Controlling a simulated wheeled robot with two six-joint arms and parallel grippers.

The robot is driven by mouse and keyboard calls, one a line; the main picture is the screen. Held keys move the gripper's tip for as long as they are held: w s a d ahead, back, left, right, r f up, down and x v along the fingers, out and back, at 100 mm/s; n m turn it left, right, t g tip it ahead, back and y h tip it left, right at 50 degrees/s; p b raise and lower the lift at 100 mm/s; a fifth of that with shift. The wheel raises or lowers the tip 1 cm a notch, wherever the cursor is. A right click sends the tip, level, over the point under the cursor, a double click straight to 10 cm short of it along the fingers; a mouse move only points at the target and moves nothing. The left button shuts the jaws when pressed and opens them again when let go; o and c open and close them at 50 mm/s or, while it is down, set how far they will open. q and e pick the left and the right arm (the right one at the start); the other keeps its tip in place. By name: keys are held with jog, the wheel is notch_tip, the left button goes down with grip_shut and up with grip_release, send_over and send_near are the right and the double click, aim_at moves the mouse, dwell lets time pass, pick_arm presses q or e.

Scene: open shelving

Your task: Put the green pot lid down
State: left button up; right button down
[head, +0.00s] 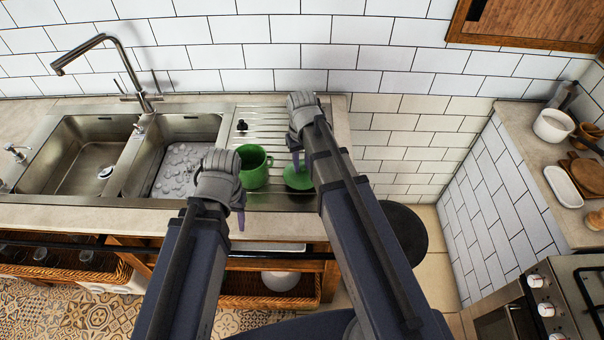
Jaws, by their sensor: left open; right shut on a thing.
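The green pot lid (301,182) is at the right end of the ribbed steel drainboard, partly hidden by my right arm. My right gripper (296,163) is over the lid and shut on it. I cannot tell whether the lid touches the drainboard or is slightly above it. My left gripper (238,212) is open at the front left of the pot, near the counter's front edge, and appears to hold nothing.
The drainboard (270,122) is mostly clear behind the pot, with a small black knob (241,126) at its left. A double sink (83,148) with a tall faucet (118,62) lies to the left. The counter ends just right of the lid.

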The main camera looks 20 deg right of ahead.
aim_at(302, 166)
jog(key=shift+f+b, duration=1.65)
jog(key=shift+f, duration=0.2)
jog(key=shift+f, duration=0.2)
jog(key=c, duration=0.7)
grip_release()
jog(key=shift+r, duration=0.1)
jog(key=shift+r, duration=0.15)
notch_tip(302, 166, up, 12)
jog(key=p, duration=1.2)
jog(key=s+a+n, duration=0.1)
jog(key=s+a, duration=0.2)
jog(key=s, duration=0.1)
jog(key=s+a, duration=0.4)
jog(key=s, duration=0.1)
jog(key=s+a+n+h, duration=0.1)
jog(key=s+a, duration=0.2)
jog(key=s, duration=0.2)
jog(key=shift+s+a+n, duration=0.15)
jog(key=shift+a+n, duration=0.1)
jog(key=shift+n, duration=0.05)
